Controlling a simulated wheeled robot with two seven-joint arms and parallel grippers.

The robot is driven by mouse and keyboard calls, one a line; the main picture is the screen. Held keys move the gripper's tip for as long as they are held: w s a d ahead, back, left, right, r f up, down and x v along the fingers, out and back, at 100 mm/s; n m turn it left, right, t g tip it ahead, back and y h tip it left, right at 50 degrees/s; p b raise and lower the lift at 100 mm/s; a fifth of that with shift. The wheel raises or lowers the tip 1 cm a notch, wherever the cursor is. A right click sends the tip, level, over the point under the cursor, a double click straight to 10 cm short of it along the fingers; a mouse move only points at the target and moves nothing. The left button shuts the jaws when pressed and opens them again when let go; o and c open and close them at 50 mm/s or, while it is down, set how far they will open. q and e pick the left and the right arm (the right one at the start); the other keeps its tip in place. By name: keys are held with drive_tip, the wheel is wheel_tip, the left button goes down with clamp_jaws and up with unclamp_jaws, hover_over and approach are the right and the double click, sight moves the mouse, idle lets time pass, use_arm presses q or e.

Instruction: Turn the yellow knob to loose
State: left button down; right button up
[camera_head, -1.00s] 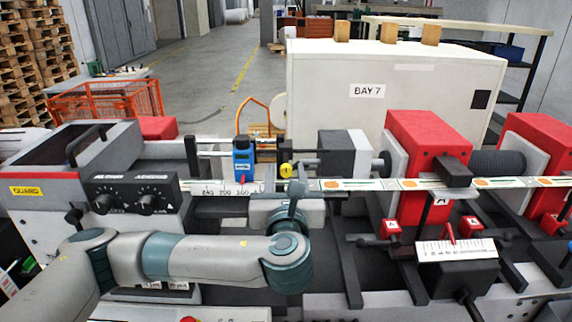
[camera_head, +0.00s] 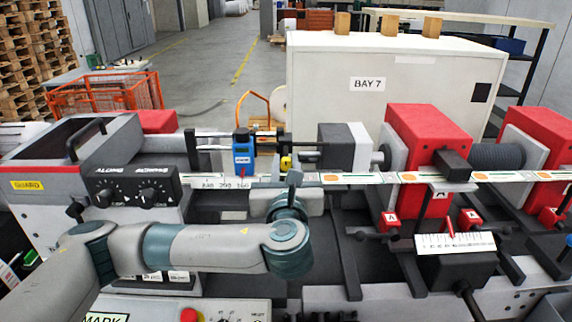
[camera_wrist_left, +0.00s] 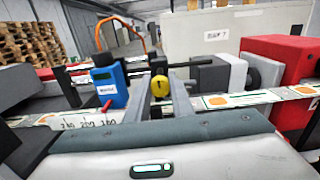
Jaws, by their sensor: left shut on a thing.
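The yellow knob (camera_head: 286,163) sits on the rail mechanism just right of a small blue block. In the left wrist view the yellow knob (camera_wrist_left: 159,87) lies between the finger ends, with a dark mark on its face. My left gripper (camera_wrist_left: 160,92) reaches in from the front and is shut on the knob. In the head view the left gripper (camera_head: 289,174) is partly hidden behind its own wrist. Whether the knob stands at loose cannot be read. My right gripper is not in view.
A printed label strip (camera_head: 340,179) runs right past the gripper toward a red housing (camera_head: 425,140). A black dial panel (camera_head: 135,188) is at left.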

use_arm(q)
drive_tip(key=n+b, duration=0.2)
drive_tip(key=n, duration=0.2)
drive_tip(key=shift+f, duration=0.2)
drive_tip(key=n+b, duration=0.2)
drive_tip(key=n, duration=0.2)
drive_tip(key=shift+r+n, duration=0.1)
drive_tip(key=shift+n, duration=0.2)
drive_tip(key=n, duration=0.9)
drive_tip(key=c, duration=1.5)
unclamp_jaws()
drive_tip(key=shift+c, duration=0.2)
